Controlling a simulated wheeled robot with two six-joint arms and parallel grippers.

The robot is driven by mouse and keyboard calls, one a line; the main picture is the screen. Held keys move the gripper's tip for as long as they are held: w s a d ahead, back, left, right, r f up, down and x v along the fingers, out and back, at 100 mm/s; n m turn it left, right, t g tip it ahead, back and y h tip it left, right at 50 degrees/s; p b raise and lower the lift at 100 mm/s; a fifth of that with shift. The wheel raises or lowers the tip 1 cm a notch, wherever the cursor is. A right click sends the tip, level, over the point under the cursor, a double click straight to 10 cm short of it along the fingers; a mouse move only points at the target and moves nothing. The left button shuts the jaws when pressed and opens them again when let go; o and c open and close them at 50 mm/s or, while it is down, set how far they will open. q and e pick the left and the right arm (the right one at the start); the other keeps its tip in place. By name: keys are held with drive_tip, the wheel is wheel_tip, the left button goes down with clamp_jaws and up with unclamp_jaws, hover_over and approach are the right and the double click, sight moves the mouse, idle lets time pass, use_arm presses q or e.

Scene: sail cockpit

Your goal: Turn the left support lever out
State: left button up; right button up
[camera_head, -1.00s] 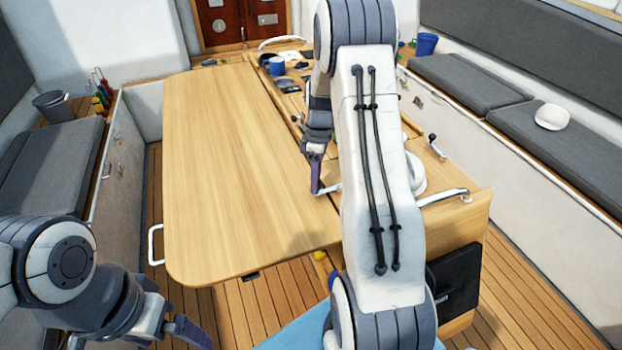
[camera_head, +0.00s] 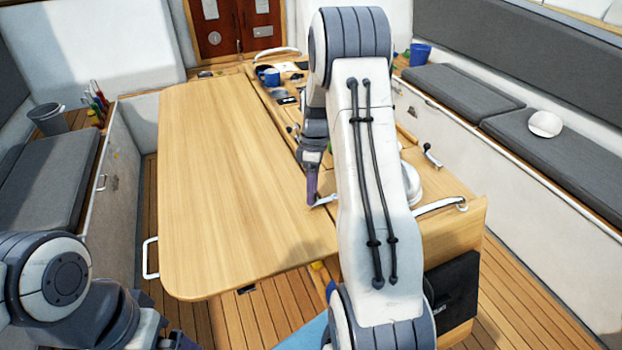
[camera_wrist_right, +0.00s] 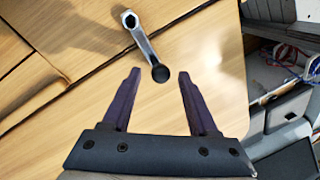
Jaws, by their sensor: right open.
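A silver lever (camera_wrist_right: 146,45) with a black knob lies over the wooden table top in the right wrist view. Its socketed end is at the top and its knob points toward my right gripper (camera_wrist_right: 158,73). The gripper is open, with its dark purple fingers on either side of the knob; I see no grip on it. In the head view my right gripper (camera_head: 312,200) points down at the table, and my forearm hides much of what lies behind it. My left gripper (camera_head: 180,342) shows only partly at the bottom left, away from the table.
The wooden table (camera_head: 225,190) has a broad, clear left leaf. A blue mug (camera_head: 271,77) and small items stand at the back. Cushioned benches (camera_head: 555,140) flank the table.

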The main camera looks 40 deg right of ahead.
wheel_tip(320, 180, up, 10)
drive_tip(key=w+d+b, duration=0.1)
drive_tip(key=shift+w+d+f+b, duration=0.15)
drive_tip(key=shift+d+b, duration=0.05)
drive_tip(key=shift+b, duration=0.1)
idle(0.3)
drive_tip(key=s+a+r+h, duration=0.15)
drive_tip(key=s+a, duration=0.25)
drive_tip(key=a, duration=0.8)
drive_tip(key=s+a+r+y, duration=0.1)
drive_tip(key=s+a+r, duration=0.15)
drive_tip(key=a, duration=0.95)
drive_tip(key=s+a+f, duration=0.1)
drive_tip(key=s+a, duration=0.3)
drive_tip(key=s, duration=0.5)
drive_tip(key=s+a+f+m+t, duration=0.1)
drive_tip(key=s+a, duration=0.3)
drive_tip(key=s, duration=0.5)
drive_tip(key=shift+s+a+f+m+t, duration=0.2)
drive_tip(key=shift+a+f+m+t, duration=0.15)
drive_tip(key=shift+f, duration=0.45)
